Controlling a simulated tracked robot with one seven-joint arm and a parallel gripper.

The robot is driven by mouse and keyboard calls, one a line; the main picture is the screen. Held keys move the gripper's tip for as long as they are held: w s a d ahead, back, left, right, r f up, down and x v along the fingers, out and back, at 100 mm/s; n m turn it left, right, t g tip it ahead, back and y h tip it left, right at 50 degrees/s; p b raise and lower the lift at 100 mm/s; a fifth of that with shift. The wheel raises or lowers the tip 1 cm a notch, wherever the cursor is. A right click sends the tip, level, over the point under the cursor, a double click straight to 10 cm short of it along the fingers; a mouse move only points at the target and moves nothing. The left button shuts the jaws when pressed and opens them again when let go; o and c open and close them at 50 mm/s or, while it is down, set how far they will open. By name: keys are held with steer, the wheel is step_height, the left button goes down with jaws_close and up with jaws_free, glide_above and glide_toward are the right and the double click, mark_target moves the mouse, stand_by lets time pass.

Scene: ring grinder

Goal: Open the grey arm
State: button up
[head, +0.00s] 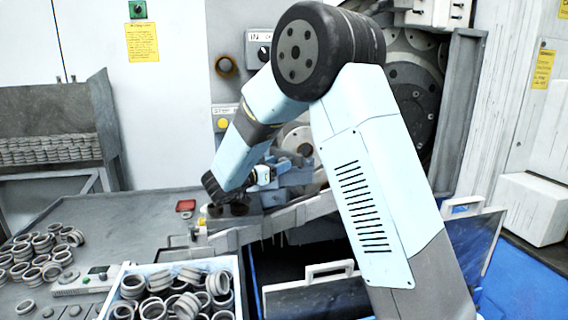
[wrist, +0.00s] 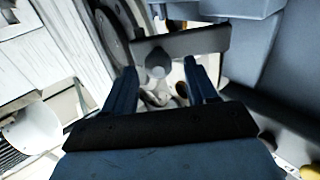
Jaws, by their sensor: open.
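In the wrist view, the grey arm (wrist: 205,42) appears as a flat dark grey bar running across the top middle. A rounded grey knob (wrist: 157,64) sits at the bar's left part. My gripper (wrist: 159,68) is open, with one blue finger on each side of the knob. The fingertips reach close to the bar; I cannot tell whether they touch it. In the head view, my arm bends down in front of the machine and hides much of the spot. I cannot clearly make out the grey arm there.
A white crate of metal rings (head: 228,262) stands at the front, with loose rings (head: 40,255) on the grey table (head: 110,225) to its left. A red button box (head: 186,205) is on the table. The large round grinder part (head: 415,95) is behind my arm.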

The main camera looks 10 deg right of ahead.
steer(key=v, duration=1)
steer(key=shift+a, duration=0.1)
steer(key=shift+c, duration=0.5)
